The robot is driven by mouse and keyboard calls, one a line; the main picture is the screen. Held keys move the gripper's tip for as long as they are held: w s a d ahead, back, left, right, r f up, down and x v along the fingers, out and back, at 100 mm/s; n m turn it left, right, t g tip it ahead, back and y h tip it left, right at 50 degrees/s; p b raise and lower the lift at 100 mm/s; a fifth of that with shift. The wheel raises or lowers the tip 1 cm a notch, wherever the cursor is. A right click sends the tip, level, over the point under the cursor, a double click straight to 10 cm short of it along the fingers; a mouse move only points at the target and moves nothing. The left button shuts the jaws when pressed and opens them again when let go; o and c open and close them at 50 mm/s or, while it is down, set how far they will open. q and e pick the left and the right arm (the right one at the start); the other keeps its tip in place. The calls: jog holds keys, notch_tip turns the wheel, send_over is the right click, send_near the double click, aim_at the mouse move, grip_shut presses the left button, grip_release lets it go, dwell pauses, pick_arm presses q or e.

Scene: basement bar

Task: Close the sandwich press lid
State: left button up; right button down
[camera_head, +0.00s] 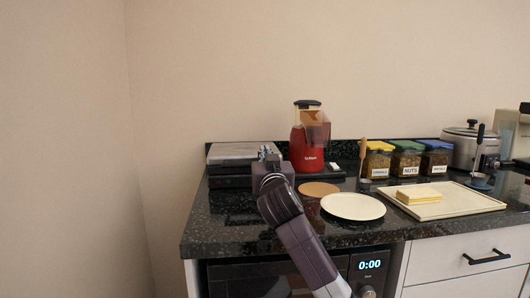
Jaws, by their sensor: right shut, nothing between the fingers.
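The sandwich press (235,152) is at the left back end of the black counter. Its grey lid lies about flat over the dark lower body, and I see no clear gap between them. My right gripper (266,152) is shut and empty at the right side of the press, with its fingertips pointing to the back. It hides the press's right front part, and I cannot tell whether it touches the lid. My left gripper is not in view.
A red blender (307,150) stands right of the press. A round brown board (318,188) and a cream plate (353,206) lie in front. Further right are labelled jars (406,160), a tray (455,202) with a sandwich (418,195), and a cooker (465,148).

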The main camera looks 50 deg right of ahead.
dwell(0.4)
jog(key=v, duration=1.2)
